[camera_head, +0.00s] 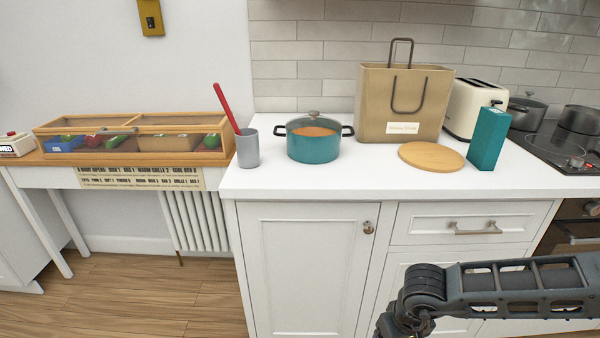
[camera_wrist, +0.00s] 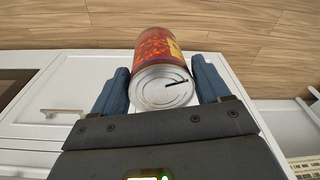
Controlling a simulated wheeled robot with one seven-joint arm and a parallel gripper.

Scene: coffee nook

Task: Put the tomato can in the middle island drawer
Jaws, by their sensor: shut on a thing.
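The tomato can (camera_wrist: 158,48), with a red-orange label and a bare metal end, shows in the wrist view. My gripper (camera_wrist: 162,85) is shut on it, with one dark blue finger on each side, and holds it off the floor. In the head view my dark arm is at the lower right; the gripper and can are out of that view. A closed white drawer with a metal handle (camera_head: 474,228) is under the counter. I cannot tell whether it is the middle island drawer.
The white counter (camera_head: 350,182) holds a teal pot (camera_head: 313,145), a grey cup (camera_head: 247,148), a paper bag (camera_head: 403,105), a round board (camera_head: 431,156), a teal box (camera_head: 488,138) and a toaster (camera_head: 468,105). A wooden case (camera_head: 135,133) stands at left. The wooden floor (camera_head: 150,290) at lower left is clear.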

